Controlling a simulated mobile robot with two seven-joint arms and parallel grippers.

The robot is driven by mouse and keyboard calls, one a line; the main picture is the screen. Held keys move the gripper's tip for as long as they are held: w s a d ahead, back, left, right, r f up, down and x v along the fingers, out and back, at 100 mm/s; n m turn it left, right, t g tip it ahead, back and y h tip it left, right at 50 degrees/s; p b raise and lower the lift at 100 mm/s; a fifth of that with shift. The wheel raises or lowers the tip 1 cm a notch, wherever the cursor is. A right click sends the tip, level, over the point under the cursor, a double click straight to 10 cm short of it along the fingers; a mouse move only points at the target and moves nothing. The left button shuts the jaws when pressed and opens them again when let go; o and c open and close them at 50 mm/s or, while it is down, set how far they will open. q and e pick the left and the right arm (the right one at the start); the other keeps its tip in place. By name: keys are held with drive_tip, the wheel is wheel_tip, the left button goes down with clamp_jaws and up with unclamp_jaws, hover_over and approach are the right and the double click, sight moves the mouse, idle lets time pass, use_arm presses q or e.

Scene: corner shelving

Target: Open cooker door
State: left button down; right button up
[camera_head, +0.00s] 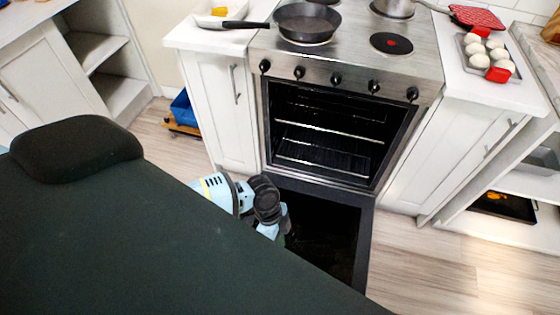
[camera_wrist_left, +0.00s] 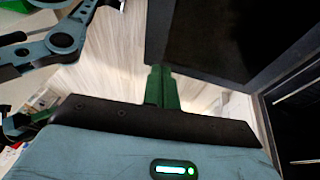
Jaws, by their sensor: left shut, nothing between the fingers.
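The cooker (camera_head: 345,60) stands in the middle of the head view. Its door (camera_head: 362,255) is swung down, with the inner side facing up, and the oven cavity (camera_head: 335,130) with its wire racks shows. My left gripper (camera_head: 287,238) is at the left part of the lowered door, partly hidden by my own arm and body. In the left wrist view its green fingers (camera_wrist_left: 163,88) are together with nothing between them. The dark door panel (camera_wrist_left: 215,35) is just beyond them there; I cannot tell whether they touch it. My right gripper is not in view.
A frying pan (camera_head: 306,20) and a pot (camera_head: 395,7) stand on the cooktop. Cabinets (camera_head: 222,105) flank the cooker. Free wooden floor (camera_head: 440,270) lies right of the door.

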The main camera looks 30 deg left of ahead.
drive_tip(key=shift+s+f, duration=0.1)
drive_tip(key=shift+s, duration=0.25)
